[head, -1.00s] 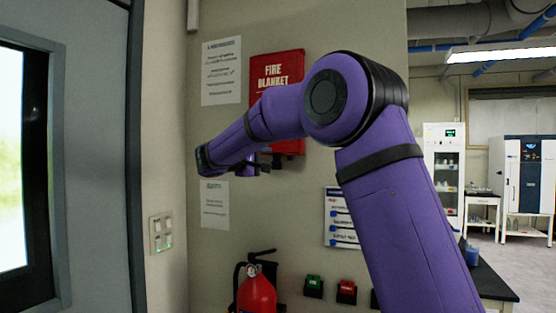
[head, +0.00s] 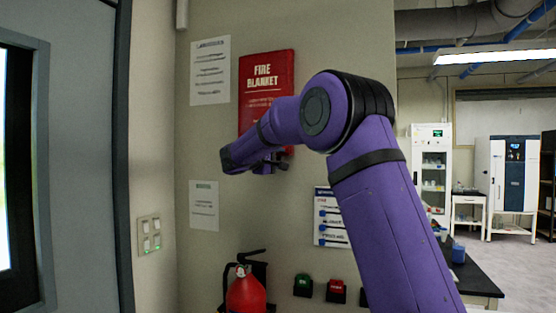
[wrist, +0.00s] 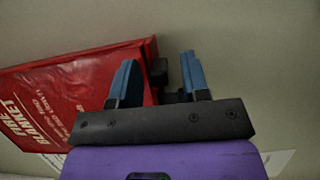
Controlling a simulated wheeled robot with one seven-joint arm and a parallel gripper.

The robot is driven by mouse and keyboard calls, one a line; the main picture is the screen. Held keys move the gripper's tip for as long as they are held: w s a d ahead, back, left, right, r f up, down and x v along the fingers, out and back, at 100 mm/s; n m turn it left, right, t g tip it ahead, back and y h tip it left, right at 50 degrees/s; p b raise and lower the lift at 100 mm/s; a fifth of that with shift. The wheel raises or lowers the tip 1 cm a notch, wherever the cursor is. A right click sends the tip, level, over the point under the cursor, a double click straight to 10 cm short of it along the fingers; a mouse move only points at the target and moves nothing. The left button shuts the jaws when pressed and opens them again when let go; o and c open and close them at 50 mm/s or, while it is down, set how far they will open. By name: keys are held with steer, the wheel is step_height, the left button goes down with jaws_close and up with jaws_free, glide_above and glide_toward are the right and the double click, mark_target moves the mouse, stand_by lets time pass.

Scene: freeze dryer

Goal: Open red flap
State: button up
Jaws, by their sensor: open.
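A small red unit (head: 336,291), which may be a flap or cover, is low on the wall. My gripper (head: 272,163) is near the lower edge of the panel. In the wrist view my gripper (wrist: 158,60) has its two blue fingers apart, with the black piece seen between them. Contact cannot be told.
A red fire extinguisher (head: 246,293) and a green unit (head: 303,285) are below. Paper notices (head: 204,205) and a switch plate (head: 149,236) are on the walls. A grey door (head: 85,150) stands at left. A dark table (head: 478,280) is at right.

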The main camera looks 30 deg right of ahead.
jaws_close()
steer(key=shift+f, duration=0.1)
steer(key=shift+a+f+m, duration=0.1)
steer(key=shift+f+m, duration=0.2)
steer(key=shift+f, duration=0.1)
steer(key=w+a+f+m+t+y, duration=0.3)
steer(key=w+a+f+m+y, duration=0.3)
steer(key=w+a+f+m, duration=0.3)
steer(key=shift+w+a+f+m, duration=0.2)
steer(key=shift+w+f+m, duration=1.4)
steer(key=shift+f, duration=1.35)
steer(key=shift+w, duration=0.1)
